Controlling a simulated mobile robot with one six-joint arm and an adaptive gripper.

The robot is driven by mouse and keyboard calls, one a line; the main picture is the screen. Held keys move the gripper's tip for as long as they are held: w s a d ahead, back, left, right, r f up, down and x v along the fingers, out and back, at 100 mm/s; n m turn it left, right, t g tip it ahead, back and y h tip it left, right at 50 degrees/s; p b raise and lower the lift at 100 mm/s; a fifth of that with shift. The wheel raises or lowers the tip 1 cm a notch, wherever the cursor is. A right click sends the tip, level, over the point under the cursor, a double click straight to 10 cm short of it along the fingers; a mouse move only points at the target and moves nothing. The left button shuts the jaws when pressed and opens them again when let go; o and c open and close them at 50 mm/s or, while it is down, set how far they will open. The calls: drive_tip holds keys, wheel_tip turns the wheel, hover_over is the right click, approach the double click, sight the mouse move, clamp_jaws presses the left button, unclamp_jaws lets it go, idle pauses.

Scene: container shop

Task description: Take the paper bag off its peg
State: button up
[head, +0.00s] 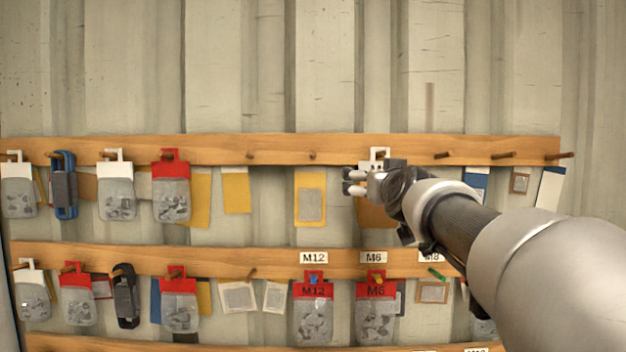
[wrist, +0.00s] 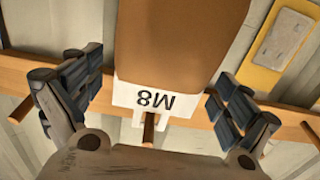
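The brown paper bag (wrist: 180,45) hangs upside down in the wrist view, with a white header marked M8 (wrist: 150,100). A wooden peg (wrist: 148,128) passes through the header's hanger tab. In the head view the bag (head: 372,217) shows on the upper rail, partly hidden behind my gripper (head: 353,181). My gripper is open in the wrist view (wrist: 158,85), one finger on each side of the bag near its header. Gaps show between both fingers and the bag.
The upper wooden rail (head: 240,150) carries other pouches and a blue carabiner (head: 63,185) to the left. A yellow packet (head: 310,196) hangs just left of the bag. Bare pegs (head: 503,155) stick out to the right. A lower rail (head: 215,258) holds red-topped M12 and M6 pouches.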

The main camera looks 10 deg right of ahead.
drive_tip(key=c, duration=1.1)
drive_tip(key=shift+r+p, duration=0.3)
drive_tip(key=shift+r, duration=0.1)
drive_tip(key=shift+c, duration=0.2)
drive_tip(key=shift+s, duration=0.2)
drive_tip(key=s, duration=0.4)
drive_tip(key=shift+s+a+r, duration=0.1)
drive_tip(key=shift+a+r, duration=0.1)
drive_tip(key=shift+a, duration=0.2)
drive_tip(key=shift+s+a, duration=0.25)
drive_tip(key=shift+s, duration=0.95)
drive_tip(key=shift+s+a, duration=0.25)
drive_tip(key=shift+s, duration=0.95)
